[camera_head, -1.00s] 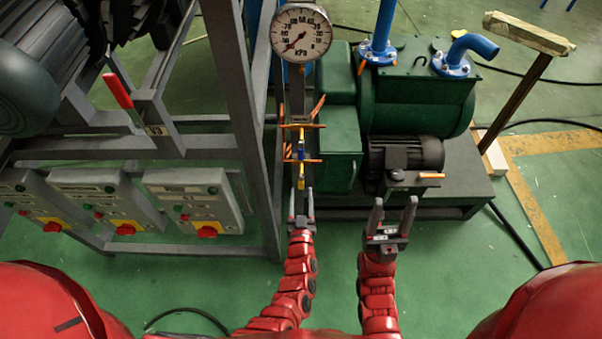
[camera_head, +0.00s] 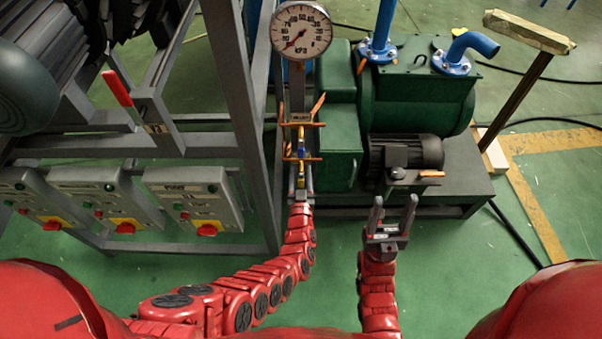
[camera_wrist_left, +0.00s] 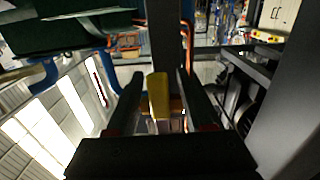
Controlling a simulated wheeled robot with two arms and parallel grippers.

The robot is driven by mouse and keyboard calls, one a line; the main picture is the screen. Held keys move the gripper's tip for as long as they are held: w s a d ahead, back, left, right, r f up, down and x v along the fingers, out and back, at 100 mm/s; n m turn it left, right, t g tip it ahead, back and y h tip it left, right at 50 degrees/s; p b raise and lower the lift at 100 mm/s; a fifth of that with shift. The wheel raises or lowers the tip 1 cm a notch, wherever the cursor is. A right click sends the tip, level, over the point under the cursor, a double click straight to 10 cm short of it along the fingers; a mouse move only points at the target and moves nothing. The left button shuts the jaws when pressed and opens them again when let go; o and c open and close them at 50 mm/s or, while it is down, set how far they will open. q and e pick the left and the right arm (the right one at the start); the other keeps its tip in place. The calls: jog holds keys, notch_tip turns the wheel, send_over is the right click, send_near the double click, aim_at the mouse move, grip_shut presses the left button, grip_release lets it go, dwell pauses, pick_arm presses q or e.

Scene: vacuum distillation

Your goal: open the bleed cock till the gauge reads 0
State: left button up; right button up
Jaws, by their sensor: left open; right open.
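The round white gauge (camera_head: 302,31) stands at the top of a grey post in the head view. Its needle points to the lower left, away from the 0 at the lower right. Below it is the bleed cock, with blue and yellow parts (camera_head: 300,153) among orange bars. My left gripper (camera_head: 301,175) is open, just below the cock. In the left wrist view, the yellow handle (camera_wrist_left: 158,96) lies between the spread fingers of this gripper (camera_wrist_left: 160,78). I cannot tell whether they touch it. My right gripper (camera_head: 394,207) is open and empty, right of the post.
A green pump (camera_head: 415,100) with blue pipes and a dark motor (camera_head: 405,155) stands on the right. A grey frame (camera_head: 243,110) and switch boxes (camera_head: 195,195) with red knobs stand on the left. A red lever (camera_head: 118,89) rises at upper left.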

pick_arm(q)
grip_shut()
dwell(1.3)
